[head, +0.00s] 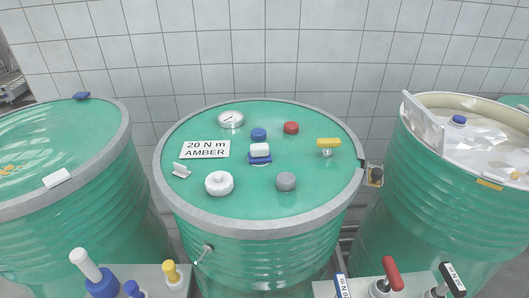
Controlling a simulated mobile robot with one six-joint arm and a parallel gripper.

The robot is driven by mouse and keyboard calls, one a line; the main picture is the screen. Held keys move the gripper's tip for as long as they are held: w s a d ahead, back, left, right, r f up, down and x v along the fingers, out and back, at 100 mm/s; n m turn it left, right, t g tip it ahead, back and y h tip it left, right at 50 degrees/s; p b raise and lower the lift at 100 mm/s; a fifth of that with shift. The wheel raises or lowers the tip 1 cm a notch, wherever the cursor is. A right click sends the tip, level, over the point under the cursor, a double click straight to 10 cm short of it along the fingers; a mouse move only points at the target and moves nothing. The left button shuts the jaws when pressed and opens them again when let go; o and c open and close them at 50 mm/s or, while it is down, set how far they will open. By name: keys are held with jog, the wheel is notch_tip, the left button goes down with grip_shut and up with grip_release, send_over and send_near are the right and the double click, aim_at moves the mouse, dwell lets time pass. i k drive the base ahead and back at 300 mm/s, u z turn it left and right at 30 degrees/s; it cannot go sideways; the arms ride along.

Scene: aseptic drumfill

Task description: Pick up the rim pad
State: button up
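No thing in view is marked as the rim pad, and I cannot tell for sure which one it is. A small block with a white top and blue base (260,152) sits near the middle of the centre drum's green lid (240,198). A blue piece (81,96) sits on the far rim of the left drum, and a flat white piece (57,179) lies near that drum's front rim. A white-handled tool with a blue base (98,280) stands at the bottom left. My gripper is not in view.
The centre lid carries a gauge (231,119), a label (205,149) reading "20 N m AMBER", several caps and a yellow T-handle (328,145). The right drum (435,170) is open with a clear liner. More handled tools, one red (391,273), stand at the bottom right.

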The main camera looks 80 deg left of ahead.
aim_at(260, 153)
jog(key=u, duration=0.15)
jog(key=k, duration=0.25)
jog(key=u, duration=3.6)
jog(key=k, duration=0.3)
jog(key=u, duration=1.2)
